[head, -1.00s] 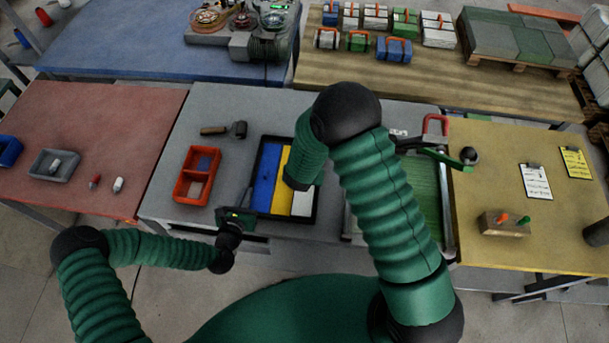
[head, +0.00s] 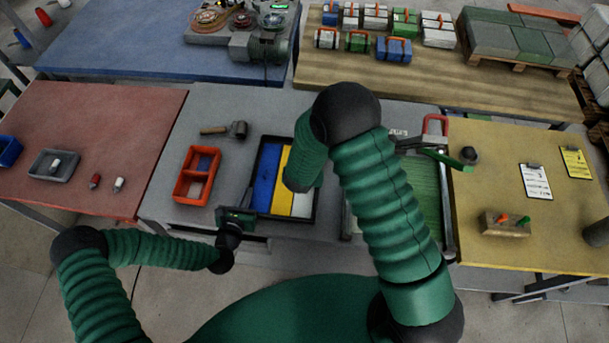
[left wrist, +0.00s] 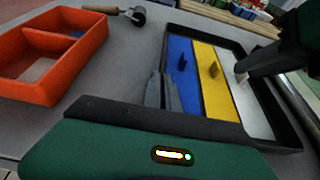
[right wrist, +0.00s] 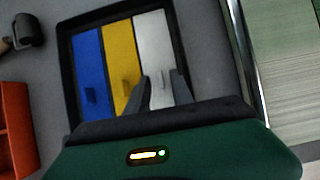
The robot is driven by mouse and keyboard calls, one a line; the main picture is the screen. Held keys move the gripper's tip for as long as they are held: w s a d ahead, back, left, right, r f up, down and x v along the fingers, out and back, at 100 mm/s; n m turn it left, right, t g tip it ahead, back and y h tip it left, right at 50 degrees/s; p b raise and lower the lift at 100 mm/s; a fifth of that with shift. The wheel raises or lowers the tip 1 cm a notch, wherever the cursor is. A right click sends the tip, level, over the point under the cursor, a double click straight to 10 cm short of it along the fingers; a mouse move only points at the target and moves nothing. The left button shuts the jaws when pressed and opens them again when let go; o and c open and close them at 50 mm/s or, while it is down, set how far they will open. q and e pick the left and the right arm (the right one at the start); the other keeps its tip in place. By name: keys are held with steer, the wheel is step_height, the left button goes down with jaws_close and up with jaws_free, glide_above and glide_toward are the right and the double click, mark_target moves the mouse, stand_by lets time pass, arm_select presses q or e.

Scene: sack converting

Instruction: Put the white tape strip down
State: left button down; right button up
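The white tape strip (right wrist: 157,51) lies in the right lane of a black tray (right wrist: 66,45), beside the yellow strip (right wrist: 121,49) and the blue strip (right wrist: 89,58). In the head view the white strip (head: 302,204) is partly covered by my right arm. My right gripper (right wrist: 160,80) is over the near part of the white strip, its fingers apart with white surface showing between them. I cannot tell whether they touch it. My left gripper (left wrist: 161,78) is beside the tray's left side, fingers close together with nothing visible between them. It also shows in the head view (head: 247,203).
An orange two-part bin (head: 196,176) and a roller (head: 237,129) are left of the tray on the grey table. A green-surfaced frame (head: 425,190) with a red handle stands to the right. Grey tabletop is free around the bin.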

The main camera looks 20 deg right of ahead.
steer(key=v, duration=1.1)
arm_select(q)
steer(key=shift+a, duration=0.1)
arm_select(e)
steer(key=s+d+r+m+g+y, duration=0.1)
steer(key=s+r+m, duration=0.3)
steer(key=m, duration=1.1)
steer(key=s+d+r+m+g+y, duration=0.1)
steer(key=s+d+r+m, duration=0.3)
steer(key=s+m, duration=0.4)
steer(key=m, duration=0.7)
steer(key=shift+s+r+m+g+y, duration=0.2)
steer(key=shift+m+g+y, duration=0.1)
steer(key=shift+g+y, duration=0.1)
